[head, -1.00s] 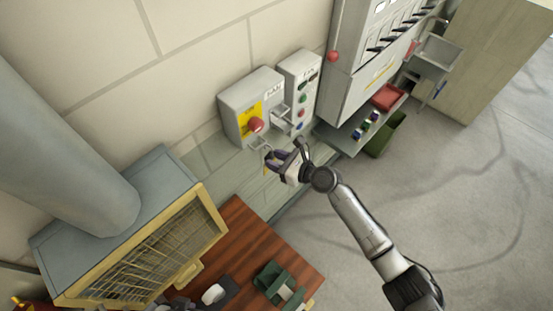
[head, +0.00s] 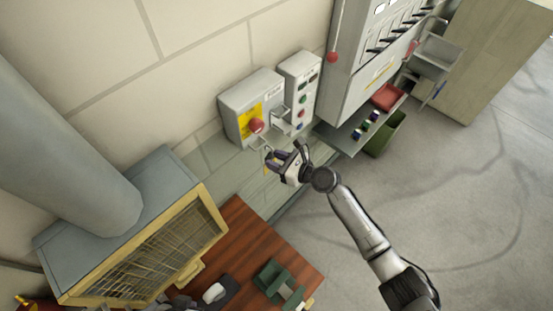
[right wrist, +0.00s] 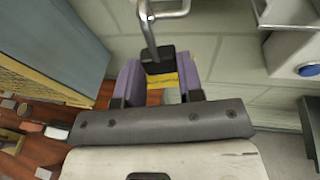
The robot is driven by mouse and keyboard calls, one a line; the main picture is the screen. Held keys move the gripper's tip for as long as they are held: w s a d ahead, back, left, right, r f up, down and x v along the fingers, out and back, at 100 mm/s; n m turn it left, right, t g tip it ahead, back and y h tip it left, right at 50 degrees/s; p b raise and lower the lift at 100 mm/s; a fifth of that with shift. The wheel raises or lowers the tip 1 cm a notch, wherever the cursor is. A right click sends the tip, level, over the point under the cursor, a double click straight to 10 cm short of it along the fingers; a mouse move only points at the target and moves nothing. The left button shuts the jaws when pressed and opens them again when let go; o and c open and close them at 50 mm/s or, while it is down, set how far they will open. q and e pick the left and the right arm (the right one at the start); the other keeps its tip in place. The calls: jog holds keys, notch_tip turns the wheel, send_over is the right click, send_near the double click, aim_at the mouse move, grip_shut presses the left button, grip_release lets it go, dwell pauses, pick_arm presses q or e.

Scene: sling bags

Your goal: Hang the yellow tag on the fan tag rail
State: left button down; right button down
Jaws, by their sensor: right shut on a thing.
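My right gripper (head: 272,158) is just below and in front of the grey box with the yellow plate and red knob (head: 257,124). It also shows in the right wrist view (right wrist: 160,72), its purple fingers shut on the yellow tag (right wrist: 163,80). Only a small part of the tag shows between the fingers, with a black piece above it. A thin bent metal bar, seemingly the fan tag rail (right wrist: 150,36), reaches down to that black piece in the wrist view. I cannot tell if they touch. In the head view the rail (head: 259,143) sticks out under the box.
A grey button panel (head: 301,88) stands right of the box, and a tall cabinet (head: 352,75) beyond it. A shelf with a red tray (head: 387,97) is at right. A caged heater-like unit (head: 150,250) and wooden table (head: 240,245) are at lower left.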

aim_at(268, 155)
jog(key=shift+w+a, duration=0.1)
dwell(0.3)
jog(key=shift+w+a+b, duration=0.4)
jog(key=shift+w+a, duration=0.7)
jog(key=shift+a, duration=0.05)
jog(key=shift+f, duration=0.2)
jog(key=shift+f+b, duration=0.95)
jog(key=shift+f, duration=0.1)
